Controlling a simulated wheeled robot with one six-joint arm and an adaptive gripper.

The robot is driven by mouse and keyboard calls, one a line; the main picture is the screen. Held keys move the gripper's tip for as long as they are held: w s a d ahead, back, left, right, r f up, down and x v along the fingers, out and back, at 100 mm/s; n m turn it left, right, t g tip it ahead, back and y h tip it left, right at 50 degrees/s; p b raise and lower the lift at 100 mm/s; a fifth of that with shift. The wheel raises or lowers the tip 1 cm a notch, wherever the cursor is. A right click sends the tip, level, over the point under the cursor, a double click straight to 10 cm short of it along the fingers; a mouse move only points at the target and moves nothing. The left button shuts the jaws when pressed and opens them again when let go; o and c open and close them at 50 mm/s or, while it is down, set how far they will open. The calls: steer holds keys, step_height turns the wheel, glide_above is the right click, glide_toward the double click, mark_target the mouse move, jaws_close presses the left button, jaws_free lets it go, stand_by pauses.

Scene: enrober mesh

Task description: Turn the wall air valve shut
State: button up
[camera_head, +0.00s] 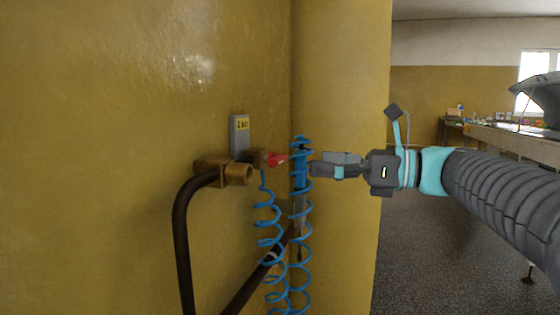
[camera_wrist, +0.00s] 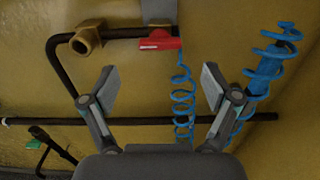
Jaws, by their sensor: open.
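The wall air valve shows a small red handle (camera_head: 277,159) beside a brass fitting (camera_head: 225,172) on the yellow wall. In the wrist view the red handle (camera_wrist: 160,43) lies ahead of the fingertips, near the middle of the gap between them. The brass outlet (camera_wrist: 86,40) is to its left. My gripper (camera_head: 316,168) is to the right of the handle in the head view, apart from it. In the wrist view my gripper (camera_wrist: 161,82) is open, with nothing between its fingers. The valve body behind the handle is partly hidden.
A blue coiled hose (camera_head: 268,227) hangs below the valve. A blue tool with coils around it (camera_head: 300,175) hangs close to my gripper. Dark pipes (camera_head: 181,240) run along the wall. A grey labelled plate (camera_head: 240,133) is above the fitting. Open floor (camera_head: 430,250) lies to the right.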

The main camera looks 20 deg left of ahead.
mark_target(284, 160)
steer(key=a, duration=0.8)
steer(key=shift+w+a, duration=0.3)
steer(key=shift+w, duration=0.05)
steer(key=c, duration=1.2)
